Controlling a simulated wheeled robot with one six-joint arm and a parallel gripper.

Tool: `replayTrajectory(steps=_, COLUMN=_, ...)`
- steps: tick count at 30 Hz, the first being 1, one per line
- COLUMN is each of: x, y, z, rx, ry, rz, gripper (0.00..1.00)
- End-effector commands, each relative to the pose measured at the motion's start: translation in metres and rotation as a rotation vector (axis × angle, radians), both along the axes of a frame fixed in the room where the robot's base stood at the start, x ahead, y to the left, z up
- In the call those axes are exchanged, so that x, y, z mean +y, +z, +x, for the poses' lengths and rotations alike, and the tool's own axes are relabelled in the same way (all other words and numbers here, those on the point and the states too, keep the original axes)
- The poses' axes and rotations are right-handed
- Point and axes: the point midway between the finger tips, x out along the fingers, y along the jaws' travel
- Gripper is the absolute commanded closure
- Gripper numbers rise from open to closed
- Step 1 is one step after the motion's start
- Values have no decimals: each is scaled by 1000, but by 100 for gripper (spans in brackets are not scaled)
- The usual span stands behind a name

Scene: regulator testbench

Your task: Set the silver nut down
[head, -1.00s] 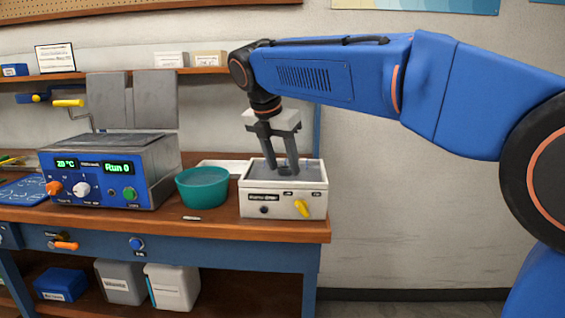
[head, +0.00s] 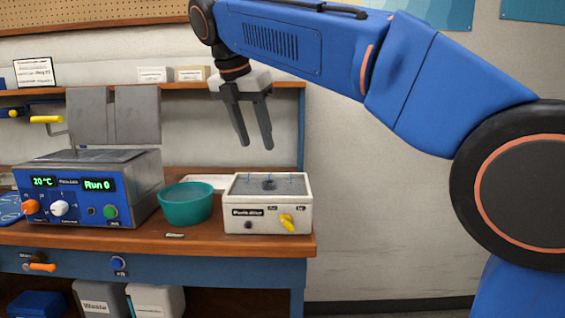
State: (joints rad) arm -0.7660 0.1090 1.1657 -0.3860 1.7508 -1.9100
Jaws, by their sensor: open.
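My gripper (head: 257,146) is open and empty, in the air above the white box with the yellow knob (head: 268,215). A small dark grey piece, perhaps the silver nut (head: 268,184), lies on the box's grey top, below the fingertips and apart from them. It is too small to make out its shape for sure. Thin blue upright pins stand around it on the same top.
A teal bowl (head: 187,204) stands just left of the white box. A blue control unit (head: 88,190) with its grey lid plates raised stands farther left, its display reading Run 0. The wooden bench (head: 200,243) ends just right of the box.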

Motion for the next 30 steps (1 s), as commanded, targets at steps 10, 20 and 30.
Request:
replayTrajectory(steps=10, x=-15, y=-2, z=-1, rx=-7, ry=-52, rz=21, gripper=55)
replayTrajectory(steps=20, x=-133, y=-51, z=-30, rx=-84, ry=-554, rz=249, gripper=55)
replayTrajectory(steps=30, x=-241, y=-137, z=-101, rx=-164, ry=-1188, rz=521, gripper=55)
